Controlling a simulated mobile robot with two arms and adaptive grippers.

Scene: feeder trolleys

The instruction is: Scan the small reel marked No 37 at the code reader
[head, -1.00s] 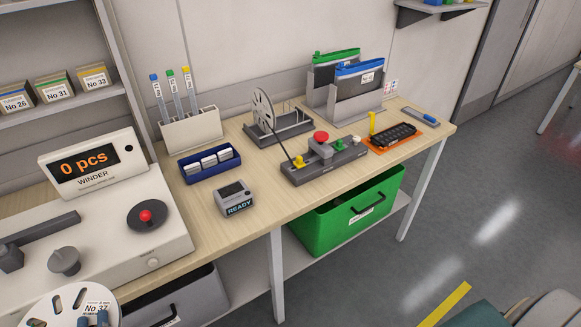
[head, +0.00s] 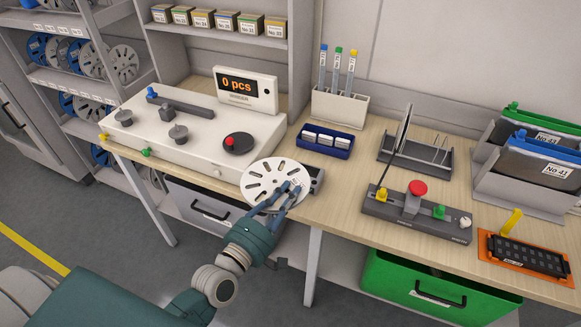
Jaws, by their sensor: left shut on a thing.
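The small reel (head: 262,182) is a white slotted disc, held by my left gripper (head: 284,196), which is shut on its right edge. Its label is too small to read now; about a second ago it read No 37. The reel is at the front edge of the bench. It hides most of the code reader (head: 317,178), a small grey box right behind it; the reader's display is covered. I cannot tell whether reel and reader touch. My right gripper is not in view.
The winder (head: 195,125), reading 0 pcs, stands left on the bench. A blue card tray (head: 325,147), a reel stand (head: 415,165) and a grey fixture with a red button (head: 417,188) lie to the right. A green crate (head: 440,285) sits below. Bare bench lies right of the reader.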

